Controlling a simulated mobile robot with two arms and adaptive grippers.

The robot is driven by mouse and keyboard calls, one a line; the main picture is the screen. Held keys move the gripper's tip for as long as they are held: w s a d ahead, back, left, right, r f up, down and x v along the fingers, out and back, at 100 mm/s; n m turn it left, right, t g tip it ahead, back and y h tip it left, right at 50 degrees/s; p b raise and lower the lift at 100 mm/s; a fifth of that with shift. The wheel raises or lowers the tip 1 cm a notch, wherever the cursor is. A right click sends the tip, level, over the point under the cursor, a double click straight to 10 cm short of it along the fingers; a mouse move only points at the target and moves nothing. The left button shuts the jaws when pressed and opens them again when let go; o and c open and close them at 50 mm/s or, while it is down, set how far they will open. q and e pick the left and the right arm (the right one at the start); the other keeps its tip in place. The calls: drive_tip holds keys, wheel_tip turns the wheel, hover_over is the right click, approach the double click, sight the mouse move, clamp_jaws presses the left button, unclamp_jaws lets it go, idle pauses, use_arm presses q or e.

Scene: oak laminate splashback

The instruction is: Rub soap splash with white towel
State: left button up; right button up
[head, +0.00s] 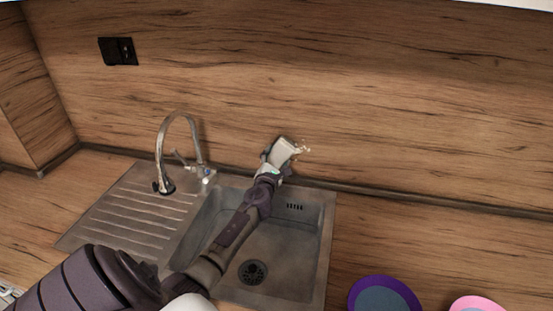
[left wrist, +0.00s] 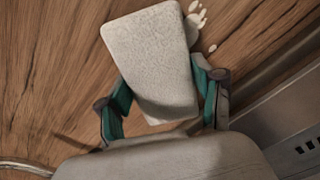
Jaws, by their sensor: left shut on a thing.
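The white towel (head: 284,150) is a folded, thick pad held up against the wood splashback behind the sink. In the left wrist view the towel (left wrist: 152,62) fills the middle, between the teal fingers. My left gripper (head: 272,165) is shut on the towel; its fingers also show in the left wrist view (left wrist: 162,92). The soap splash (head: 302,149) is a small pale patch on the splashback at the towel's right edge. In the left wrist view the splash (left wrist: 197,20) shows beside the towel's upper right, partly hidden by it. My right gripper is not in view.
A metal sink (head: 300,240) with a ribbed drainboard (head: 115,213) lies below my left arm. A curved faucet (head: 161,140) stands left of the gripper. A black socket (head: 118,51) is on the wall. Purple-rimmed (head: 384,280) and pink (head: 478,303) round items sit at lower right.

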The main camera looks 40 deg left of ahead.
use_arm(q)
drive_tip(key=shift+w+a, duration=0.15)
drive_tip(key=shift+w, duration=0.2)
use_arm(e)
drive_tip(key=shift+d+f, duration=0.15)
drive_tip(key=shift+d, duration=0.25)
use_arm(q)
drive_tip(key=shift+w+a+b, duration=0.3)
drive_tip(key=shift+w+b, duration=0.15)
drive_tip(key=shift+w, duration=0.05)
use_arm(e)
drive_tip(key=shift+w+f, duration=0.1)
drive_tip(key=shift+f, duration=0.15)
